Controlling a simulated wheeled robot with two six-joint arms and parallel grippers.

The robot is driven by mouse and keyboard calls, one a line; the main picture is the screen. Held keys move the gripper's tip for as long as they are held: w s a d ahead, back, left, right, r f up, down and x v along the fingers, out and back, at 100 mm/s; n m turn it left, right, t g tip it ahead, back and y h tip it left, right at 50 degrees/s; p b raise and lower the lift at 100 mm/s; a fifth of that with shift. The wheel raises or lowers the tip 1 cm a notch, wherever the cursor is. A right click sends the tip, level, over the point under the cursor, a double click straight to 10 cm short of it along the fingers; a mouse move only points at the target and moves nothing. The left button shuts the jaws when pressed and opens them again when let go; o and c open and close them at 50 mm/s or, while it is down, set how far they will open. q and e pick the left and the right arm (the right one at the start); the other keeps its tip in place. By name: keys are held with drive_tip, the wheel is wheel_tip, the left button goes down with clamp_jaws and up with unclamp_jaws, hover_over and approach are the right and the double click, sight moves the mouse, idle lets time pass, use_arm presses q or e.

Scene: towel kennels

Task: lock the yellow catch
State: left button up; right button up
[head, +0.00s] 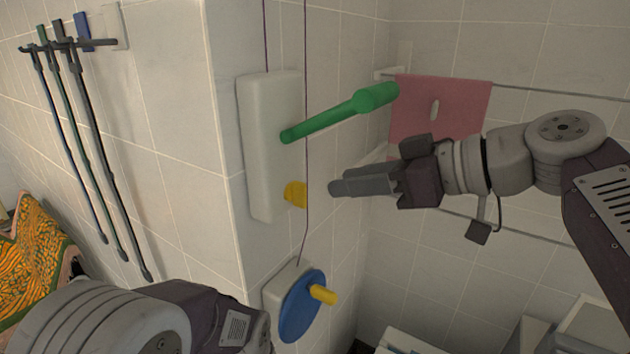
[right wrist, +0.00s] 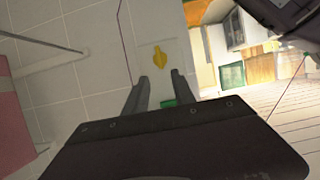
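The yellow catch (head: 295,193) is a small knob low on a white wall box (head: 262,150). It also shows in the right wrist view as a yellow pointed piece (right wrist: 160,66) on a pale plate. A green lever (head: 335,115) sticks out from the same box above the catch. My right gripper (head: 335,188) is just right of the catch, pointing at it, with a gap between. In the right wrist view its two fingers are apart with nothing between them. My left arm shows at the bottom left; its gripper is out of view.
A blue disc (head: 301,306) with a yellow peg (head: 323,294) sits on a second wall box below. A thin cord runs down the wall past the catch. A pink towel (head: 440,107) hangs on a rail behind my right gripper. Hooked rods (head: 80,110) hang at left.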

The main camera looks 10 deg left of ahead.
sight(306, 189)
drive_tip(key=p+x, duration=0.1)
drive_tip(key=x, duration=0.7)
drive_tip(key=shift+w+a+f, duration=0.1)
drive_tip(key=shift+a, duration=0.35)
drive_tip(key=shift+f, duration=0.1)
drive_tip(key=shift+d, duration=0.15)
clamp_jaws()
